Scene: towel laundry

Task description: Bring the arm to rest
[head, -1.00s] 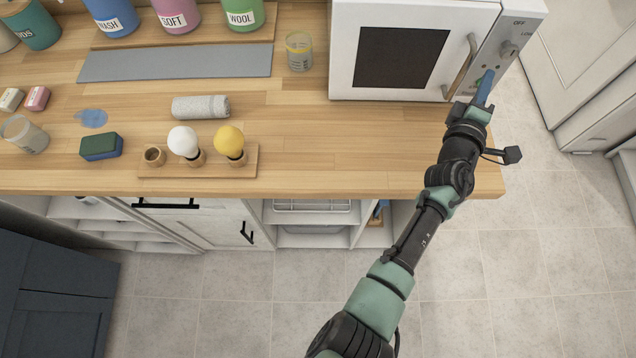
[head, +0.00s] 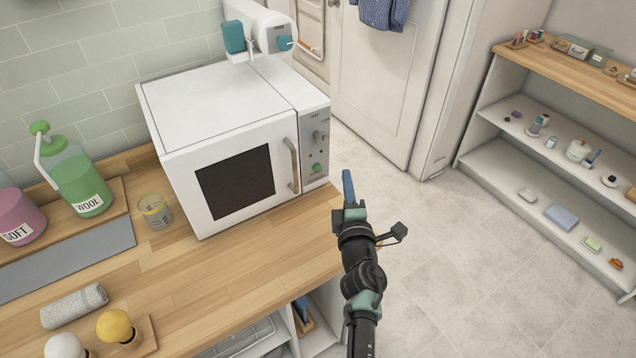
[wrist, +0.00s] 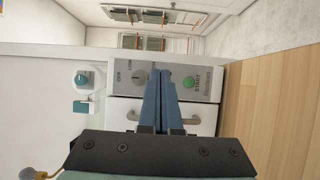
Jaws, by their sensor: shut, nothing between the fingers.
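My gripper (head: 348,188) is raised in front of the right edge of the counter in the head view, its blue fingers together and empty. The white microwave (head: 238,150) stands on the counter to its left, door closed, with a knob and a green button on its panel. In the wrist view, my gripper (wrist: 165,78) points at the microwave's panel (wrist: 205,80), with the green START button just right of the fingertips. The fingers cover part of the panel and handle. They look apart from the microwave in the head view.
The wooden counter (head: 215,262) holds a glass (head: 155,211), a rolled towel (head: 75,305), a green WOOL bottle (head: 82,185) and a pink SOFT bottle (head: 18,215). A shelf unit (head: 560,165) with small items stands at the far right. The tiled floor (head: 450,240) between is clear.

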